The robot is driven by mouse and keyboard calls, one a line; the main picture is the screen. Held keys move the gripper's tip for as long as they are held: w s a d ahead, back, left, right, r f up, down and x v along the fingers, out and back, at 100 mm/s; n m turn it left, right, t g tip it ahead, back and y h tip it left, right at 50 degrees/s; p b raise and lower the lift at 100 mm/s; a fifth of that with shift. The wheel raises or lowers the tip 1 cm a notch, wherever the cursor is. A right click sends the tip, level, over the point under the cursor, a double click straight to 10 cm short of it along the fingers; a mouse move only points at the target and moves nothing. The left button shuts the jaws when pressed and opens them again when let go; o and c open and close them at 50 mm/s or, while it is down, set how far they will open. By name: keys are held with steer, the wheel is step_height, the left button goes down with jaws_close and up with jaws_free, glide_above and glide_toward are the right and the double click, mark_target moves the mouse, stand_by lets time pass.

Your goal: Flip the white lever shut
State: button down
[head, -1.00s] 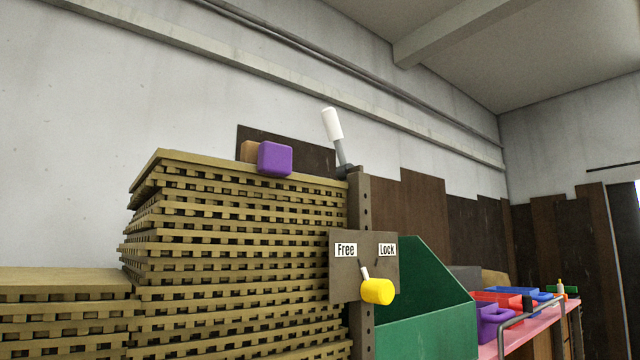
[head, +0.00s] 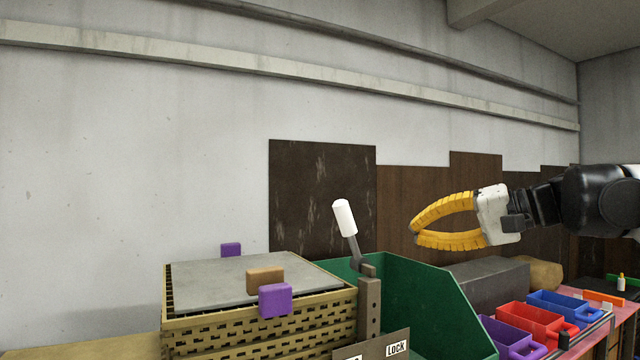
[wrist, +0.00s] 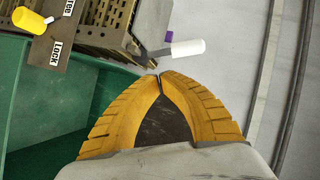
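The white lever (head: 344,217) has a white cylindrical handle on a grey arm, pivoted on top of a brown post (head: 369,305). It stands up, tilted a little to the left. In the wrist view the white handle (wrist: 188,48) lies just beyond my fingertips, apart from them. My gripper (head: 413,235) has yellow ribbed fingers that bow outward and meet at the tips, with nothing between them. It points left, to the right of the lever and at about handle height. The fingertips also meet in the wrist view (wrist: 159,76).
A slatted stack (head: 255,335) with a grey sheet (head: 215,280), two purple blocks and a brown block stands left of the post. A Free/Lock plate (head: 372,345) is on the post. A green bin (head: 435,310) lies below my gripper. Colored trays (head: 530,320) sit at right.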

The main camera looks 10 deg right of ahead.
mark_target(351, 236)
step_height(351, 236, up, 6)
steer(key=d+f+p, duration=0.1)
steer(key=d, duration=0.2)
steer(key=shift+t+y, duration=0.5)
steer(key=p+x, duration=0.1)
steer(key=x, duration=0.3)
steer(key=s+a+p+x, duration=0.1)
steer(key=x, duration=0.3)
steer(key=p+x, duration=0.1)
steer(key=x, duration=0.4)
steer(key=shift+s+a+p, duration=0.2)
steer(key=shift+p, duration=0.15)
steer(key=shift+s+a+f, duration=0.15)
steer(key=shift+a+f, duration=0.05)
steer(key=shift+a, duration=0.15)
steer(key=shift+d+f, duration=0.1)
